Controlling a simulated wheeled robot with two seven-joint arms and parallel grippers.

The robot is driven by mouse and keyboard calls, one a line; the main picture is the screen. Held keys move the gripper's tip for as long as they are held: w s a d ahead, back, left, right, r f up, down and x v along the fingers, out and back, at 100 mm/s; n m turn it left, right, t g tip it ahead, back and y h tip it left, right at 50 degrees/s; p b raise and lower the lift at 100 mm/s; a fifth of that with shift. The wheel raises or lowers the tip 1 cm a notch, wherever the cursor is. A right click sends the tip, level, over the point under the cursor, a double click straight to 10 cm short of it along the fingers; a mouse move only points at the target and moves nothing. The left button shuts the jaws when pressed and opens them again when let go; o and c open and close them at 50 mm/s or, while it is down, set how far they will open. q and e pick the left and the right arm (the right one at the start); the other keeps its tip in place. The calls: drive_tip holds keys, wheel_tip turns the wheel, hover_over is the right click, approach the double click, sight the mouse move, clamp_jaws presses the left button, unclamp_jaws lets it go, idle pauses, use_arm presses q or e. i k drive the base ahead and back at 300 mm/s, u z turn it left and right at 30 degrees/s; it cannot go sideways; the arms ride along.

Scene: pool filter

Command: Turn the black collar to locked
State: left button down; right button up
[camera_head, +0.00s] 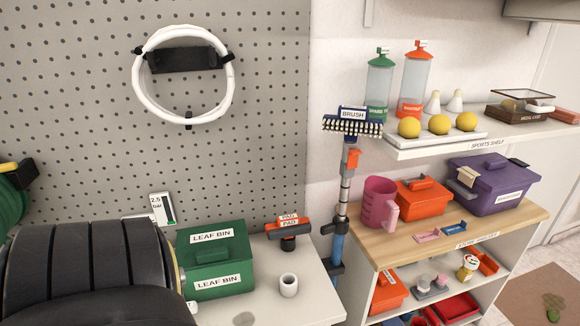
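A large black ribbed rounded body (85,265) fills the lower left corner, cut off by the left and bottom edges. It looks like the black collar, but I cannot be sure. A thin yellowish ring (178,272) shows at its right edge. No lock mark can be read on it, so I cannot tell whether it is locked. A small white gauge card reading 2.5 bar (162,208) stands behind it. Neither of my grippers is in view.
A green leaf bin (215,265), a red-black pad tool (288,235) and a white cup (288,285) stand on the pale bench (318,295) to the right. A brush on a blue pole (345,190) stands beside it. Shelves (440,240) with bins fill the right. A green reel (12,205) is far left.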

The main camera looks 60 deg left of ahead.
sight(338, 228)
drive_tip(key=z, duration=0.15)
drive_tip(key=k, duration=0.25)
drive_tip(key=u, duration=0.9)
